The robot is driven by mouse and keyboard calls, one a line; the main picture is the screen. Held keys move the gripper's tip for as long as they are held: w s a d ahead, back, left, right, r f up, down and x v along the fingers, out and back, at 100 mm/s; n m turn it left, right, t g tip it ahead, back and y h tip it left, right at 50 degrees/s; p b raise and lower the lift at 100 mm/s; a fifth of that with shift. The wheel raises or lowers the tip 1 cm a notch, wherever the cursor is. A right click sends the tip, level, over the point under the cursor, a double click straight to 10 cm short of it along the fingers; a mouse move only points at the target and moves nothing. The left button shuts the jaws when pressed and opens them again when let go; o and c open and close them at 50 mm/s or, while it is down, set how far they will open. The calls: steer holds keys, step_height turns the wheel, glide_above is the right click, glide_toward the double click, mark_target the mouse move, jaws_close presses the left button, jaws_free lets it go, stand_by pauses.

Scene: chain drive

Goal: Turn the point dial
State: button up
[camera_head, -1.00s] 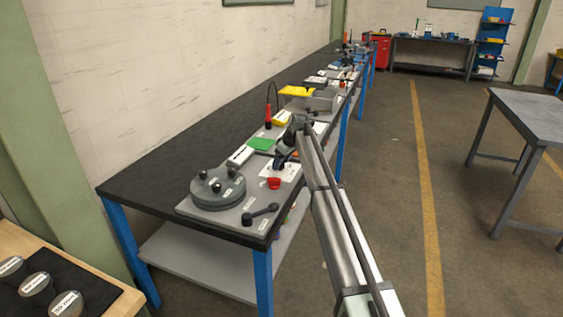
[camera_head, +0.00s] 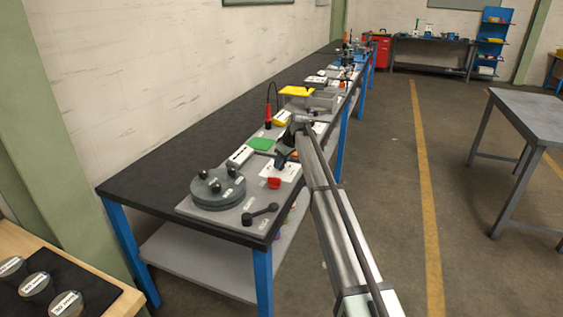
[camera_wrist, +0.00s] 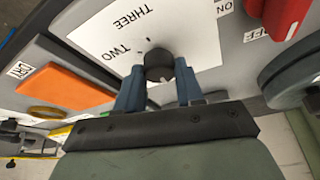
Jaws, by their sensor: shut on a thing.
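The point dial (camera_wrist: 158,65) is a small dark round knob on a white plate (camera_wrist: 105,30) printed with "TWO" and "THREE", seen in the wrist view. My gripper (camera_wrist: 158,80) has its two blue fingers on either side of the dial and is shut on it. In the head view my gripper (camera_head: 281,158) is over the white plate (camera_head: 287,172) on the bench, and the dial is hidden there. The dial's pointer mark cannot be made out clearly.
A red knob (camera_wrist: 288,15) sits beside the plate, with "ON" and "OFF" labels near it. An orange block (camera_wrist: 68,86) lies on the other side. A grey round turntable (camera_head: 218,188) and a dark handle (camera_head: 260,213) stand nearer on the bench.

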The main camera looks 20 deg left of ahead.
steer(key=m+t, duration=0.1)
steer(key=m, duration=0.2)
steer(key=m+t+h, duration=0.1)
steer(key=m, duration=0.2)
steer(key=shift+s+a, duration=0.1)
steer(key=shift+s, duration=0.05)
steer(key=m+h, duration=0.1)
steer(key=m, duration=0.1)
steer(key=m+t+h, duration=0.1)
steer(key=m, duration=0.2)
steer(key=shift+a+m, duration=0.15)
steer(key=shift+m, duration=0.15)
steer(key=m+h, duration=0.1)
steer(key=m, duration=0.2)
steer(key=m+h, duration=0.1)
steer(key=m, duration=0.2)
steer(key=shift+a+h, duration=0.15)
steer(key=shift+h, duration=0.25)
steer(key=m, duration=0.2)
steer(key=m+g+h, duration=0.1)
steer(key=m, duration=0.2)
steer(key=shift+a+h, duration=0.1)
steer(key=shift+h, duration=0.2)
steer(key=shift+m, duration=0.5)
steer(key=o, duration=1)
steer(key=shift+o, duration=0.2)
steer(key=v, duration=1.3)
steer(key=shift+r, duration=0.4)
